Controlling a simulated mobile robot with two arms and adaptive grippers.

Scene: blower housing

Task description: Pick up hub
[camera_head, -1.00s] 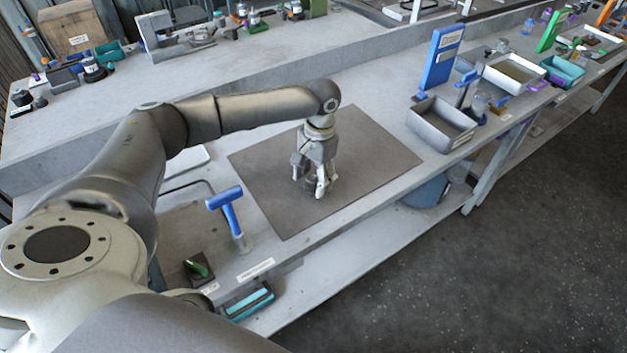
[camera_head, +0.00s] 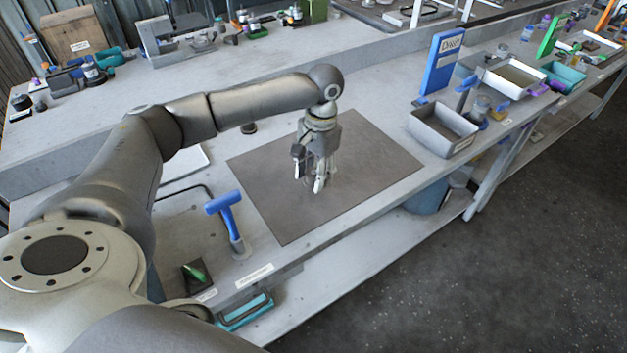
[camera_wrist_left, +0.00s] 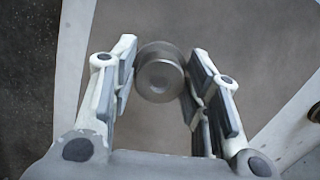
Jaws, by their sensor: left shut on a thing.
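The hub (camera_wrist_left: 160,74) is a round grey metal cylinder with a small hole in the middle of its face. In the left wrist view it sits between the two fingers of my left gripper (camera_wrist_left: 160,82), which is shut on it. In the head view my left gripper (camera_head: 310,180) points down over the dark mat (camera_head: 370,165) on the bench. The hub is mostly hidden by the fingers there, and its height over the mat is hard to tell. My right gripper is not in view.
A blue T-shaped tool (camera_head: 228,215) stands left of the mat. A grey bin (camera_head: 440,130) stands to its right, with a blue sign (camera_head: 442,62) behind. A small dark round part (camera_head: 249,128) is behind the mat. The mat around the gripper is clear.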

